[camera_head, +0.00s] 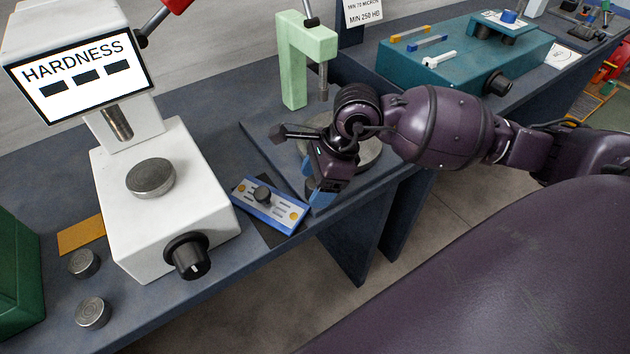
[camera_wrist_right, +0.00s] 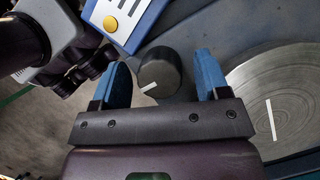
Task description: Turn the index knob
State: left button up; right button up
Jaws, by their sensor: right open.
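The index knob (camera_wrist_right: 160,72) is a dark round knob with a white mark, seen in the right wrist view. My right gripper (camera_wrist_right: 163,80) is open, with one blue finger on each side of the knob. Gaps show between the knob and both fingers, so no grip is visible. In the head view, my right gripper (camera_head: 322,190) is at the front edge of the bench, beside the round metal table, and hides the knob. The round table (camera_wrist_right: 285,95) with a white line lies right of the knob in the wrist view. My left gripper does not show.
A blue gauge plate (camera_head: 270,205) lies just left of the gripper. The white hardness tester (camera_head: 165,200) stands further left, and a green post (camera_head: 293,75) behind. A dark and grey part (camera_wrist_right: 65,50) at the wrist view's upper left is unclear.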

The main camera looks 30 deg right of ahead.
jog(key=shift+f, duration=0.1)
jog(key=shift+c, duration=0.3)
jog(key=c, duration=0.8)
jog(key=shift+c, duration=0.2)
